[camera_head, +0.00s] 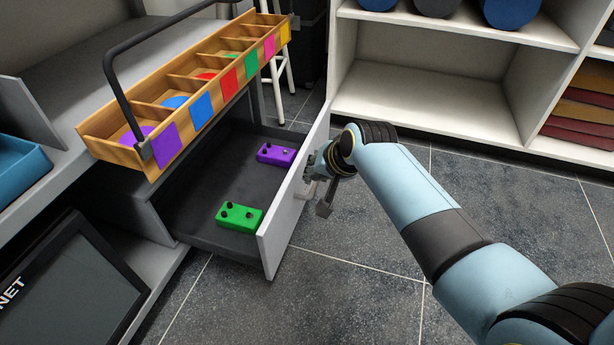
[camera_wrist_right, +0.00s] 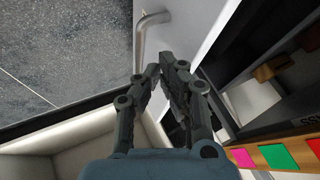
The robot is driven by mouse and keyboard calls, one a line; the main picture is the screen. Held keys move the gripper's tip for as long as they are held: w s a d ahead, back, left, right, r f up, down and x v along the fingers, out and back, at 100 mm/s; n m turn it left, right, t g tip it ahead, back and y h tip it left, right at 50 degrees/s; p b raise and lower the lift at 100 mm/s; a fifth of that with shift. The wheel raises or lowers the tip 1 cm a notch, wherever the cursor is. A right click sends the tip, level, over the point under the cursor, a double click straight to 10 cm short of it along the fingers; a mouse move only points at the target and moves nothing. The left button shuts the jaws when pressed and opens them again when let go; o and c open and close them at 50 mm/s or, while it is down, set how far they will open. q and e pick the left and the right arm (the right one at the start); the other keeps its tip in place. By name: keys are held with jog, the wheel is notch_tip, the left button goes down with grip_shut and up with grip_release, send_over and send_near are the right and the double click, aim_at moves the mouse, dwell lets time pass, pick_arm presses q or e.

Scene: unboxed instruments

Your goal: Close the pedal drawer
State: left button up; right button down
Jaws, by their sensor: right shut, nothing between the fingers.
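The pedal drawer (camera_head: 190,205) is pulled out below the wooden tray, with a dark inside and a white front panel (camera_head: 285,215). A green pedal (camera_head: 240,216) and a purple pedal (camera_head: 276,154) lie in it. My right gripper (camera_head: 312,172) is at the outer side of the front panel, near the handle, and partly hidden by its own wrist. In the right wrist view its fingers (camera_wrist_right: 165,70) are shut and empty, beside the metal handle (camera_wrist_right: 142,42) and close to the white panel (camera_wrist_right: 192,25). Contact cannot be told. My left gripper is not in view.
A wooden tray (camera_head: 128,156) with coloured compartments and a black carrying handle stands above the drawer. White shelving (camera_head: 430,95) stands at the back right. A white stool (camera_head: 277,88) is behind the drawer. The tiled floor (camera_head: 340,285) in front of the drawer is clear.

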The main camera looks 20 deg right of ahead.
jog(key=shift+w+a+f+b, duration=0.15)
jog(key=shift+w+a+b, duration=0.15)
jog(key=shift+a, duration=0.3)
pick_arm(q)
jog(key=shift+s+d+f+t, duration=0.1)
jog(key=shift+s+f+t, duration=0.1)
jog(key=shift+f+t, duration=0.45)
pick_arm(e)
jog(key=shift+w+a, duration=0.25)
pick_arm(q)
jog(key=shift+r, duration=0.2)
pick_arm(e)
jog(key=shift+r, duration=0.2)
